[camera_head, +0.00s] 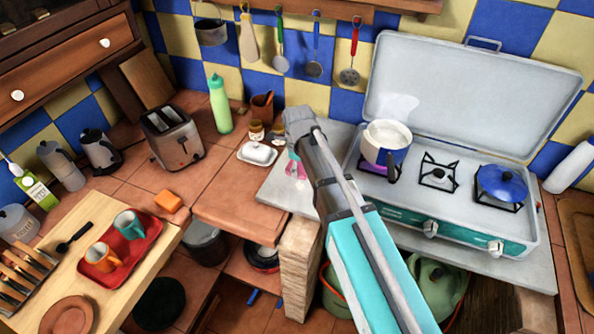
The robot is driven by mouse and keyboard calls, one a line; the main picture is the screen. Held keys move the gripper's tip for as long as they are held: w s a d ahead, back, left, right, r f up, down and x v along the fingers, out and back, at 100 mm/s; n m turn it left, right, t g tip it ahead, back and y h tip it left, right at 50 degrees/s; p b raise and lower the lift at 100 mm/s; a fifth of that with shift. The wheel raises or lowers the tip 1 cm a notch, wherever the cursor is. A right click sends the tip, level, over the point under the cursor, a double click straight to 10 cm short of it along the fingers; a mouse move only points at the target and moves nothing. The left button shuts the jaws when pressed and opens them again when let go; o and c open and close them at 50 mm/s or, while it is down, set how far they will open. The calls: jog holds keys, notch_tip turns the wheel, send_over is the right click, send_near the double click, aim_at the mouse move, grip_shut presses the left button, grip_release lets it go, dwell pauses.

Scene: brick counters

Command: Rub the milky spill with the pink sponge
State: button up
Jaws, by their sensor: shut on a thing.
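My gripper (294,161) is partly hidden behind my own arm, low over the pale slab left of the stove. It is shut on a small pink thing, which looks like the pink sponge (296,171); only a little of it shows past the arm. I cannot tell whether the sponge touches the slab. I cannot clearly make out the milky spill against the pale slab (274,189), part of which my arm covers.
The camp stove (460,231) with a white pot (386,139) and blue pan (501,184) stands close right. A butter dish (257,153), jars and a green bottle (220,105) are left and behind. An orange block (168,201) lies on the left counter.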

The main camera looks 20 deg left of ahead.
jog(key=shift+a+f, duration=0.1)
jog(key=shift+f, duration=0.1)
dwell(0.5)
